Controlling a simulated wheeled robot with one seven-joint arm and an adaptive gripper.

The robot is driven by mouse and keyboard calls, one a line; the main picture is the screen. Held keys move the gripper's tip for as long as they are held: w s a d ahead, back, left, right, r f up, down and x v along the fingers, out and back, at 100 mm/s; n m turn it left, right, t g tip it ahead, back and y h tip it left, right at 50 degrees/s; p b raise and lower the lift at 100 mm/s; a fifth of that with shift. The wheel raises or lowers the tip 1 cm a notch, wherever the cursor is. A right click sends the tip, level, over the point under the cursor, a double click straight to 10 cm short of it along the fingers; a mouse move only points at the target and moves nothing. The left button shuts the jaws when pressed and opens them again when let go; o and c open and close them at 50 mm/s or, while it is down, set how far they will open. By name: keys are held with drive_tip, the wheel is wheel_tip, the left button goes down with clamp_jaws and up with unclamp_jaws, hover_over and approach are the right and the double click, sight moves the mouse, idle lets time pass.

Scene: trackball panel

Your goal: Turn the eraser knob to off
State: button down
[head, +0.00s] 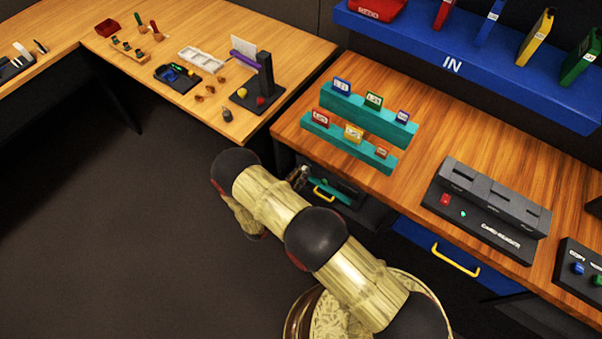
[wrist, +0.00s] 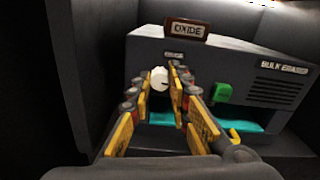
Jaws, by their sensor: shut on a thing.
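The bulk eraser (wrist: 240,62) is a dark grey box with "BULK ERASER" lettering, seen in the wrist view inside a dark compartment. Its round white knob (wrist: 159,75) is on the front face, under a small label. My gripper (wrist: 162,82) has its yellow fingers on either side of the knob and is shut on it. The right finger hides part of the knob's edge. The knob's pointer direction is too small to tell. In the head view the eraser (head: 340,190) is mostly hidden below the bench, behind my arm.
A green switch (wrist: 222,92) is right of the knob. A sign reading "OXIDE" (wrist: 187,31) stands on the eraser. Dark compartment walls are close on the left. A blue drawer (head: 425,250) with a yellow handle is under the bench. The floor at left is clear.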

drive_tip(key=shift+n, duration=0.3)
drive_tip(key=n+b, duration=0.1)
drive_tip(key=n, duration=0.3)
drive_tip(key=shift+f+n, duration=0.1)
drive_tip(key=shift+n, duration=0.2)
drive_tip(key=n+b, duration=0.1)
drive_tip(key=n, duration=0.3)
drive_tip(key=shift+n, duration=0.3)
drive_tip(key=n, duration=0.4)
drive_tip(key=shift+a+n, duration=0.1)
drive_tip(key=shift+n, duration=2.4)
drive_tip(key=c, duration=1.7)
unclamp_jaws()
drive_tip(key=shift+o, duration=0.2)
